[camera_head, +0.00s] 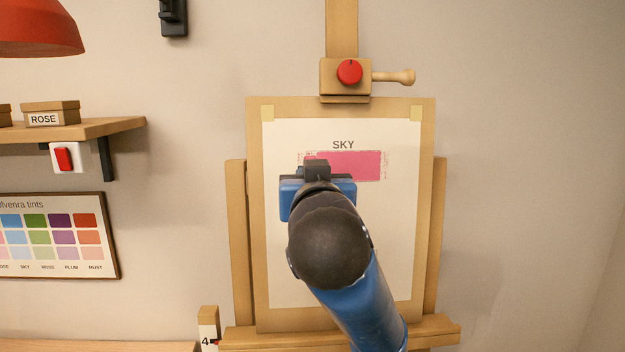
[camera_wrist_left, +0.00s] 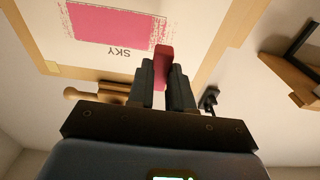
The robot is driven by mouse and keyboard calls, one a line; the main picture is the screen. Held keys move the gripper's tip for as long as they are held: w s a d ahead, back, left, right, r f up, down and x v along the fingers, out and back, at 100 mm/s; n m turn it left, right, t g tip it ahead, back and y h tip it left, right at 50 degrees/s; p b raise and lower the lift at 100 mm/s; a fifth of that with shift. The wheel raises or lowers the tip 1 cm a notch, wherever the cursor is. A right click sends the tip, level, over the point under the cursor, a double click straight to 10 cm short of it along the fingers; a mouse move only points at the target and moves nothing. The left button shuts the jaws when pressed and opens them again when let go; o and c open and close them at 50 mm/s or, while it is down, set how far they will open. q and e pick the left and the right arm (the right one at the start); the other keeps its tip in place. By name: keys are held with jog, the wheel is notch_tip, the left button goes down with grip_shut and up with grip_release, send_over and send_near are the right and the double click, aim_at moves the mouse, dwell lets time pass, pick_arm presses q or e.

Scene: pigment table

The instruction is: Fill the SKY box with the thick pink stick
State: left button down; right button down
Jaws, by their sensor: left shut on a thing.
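The white sheet (camera_head: 400,230) hangs on the easel, with the word SKY above a box. A solid pink patch (camera_head: 350,166) covers most of the box. Its left and right ends look ragged, with pale speckled strips, and its lower left is hidden by my gripper. My left gripper (camera_head: 316,170) is in front of the box's left end. In the left wrist view it is shut on the pink stick (camera_wrist_left: 164,56), which points toward the sheet beside the pink patch (camera_wrist_left: 108,24). I cannot tell whether its tip touches the paper. My right gripper is not in view.
The wooden easel (camera_head: 235,240) has a red knob (camera_head: 349,72) and clamp above the sheet. At left are a shelf (camera_head: 90,130) with a ROSE box (camera_head: 50,113), a red switch (camera_head: 64,158) and a tint chart (camera_head: 60,273). The wall at right is clear.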

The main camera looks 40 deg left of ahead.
pick_arm(q)
jog(key=shift+w, duration=0.2)
jog(key=shift+w+a+f+b, duration=0.15)
jog(key=shift+w+a, duration=0.25)
jog(key=shift+w, duration=0.4)
jog(key=shift+w+a+f+b, duration=0.1)
jog(key=shift+w+a+b, duration=0.3)
jog(key=shift+w, duration=0.35)
jog(key=shift+w+a+f+b, duration=0.1)
jog(key=shift+w+a, duration=0.35)
jog(key=shift+w, duration=0.35)
jog(key=shift+x, duration=0.9)
jog(key=shift+s+a, duration=0.1)
jog(key=shift+s, duration=0.05)
jog(key=shift+s+a, duration=0.85)
jog(key=shift+s, duration=0.1)
jog(key=shift+w+d, duration=0.1)
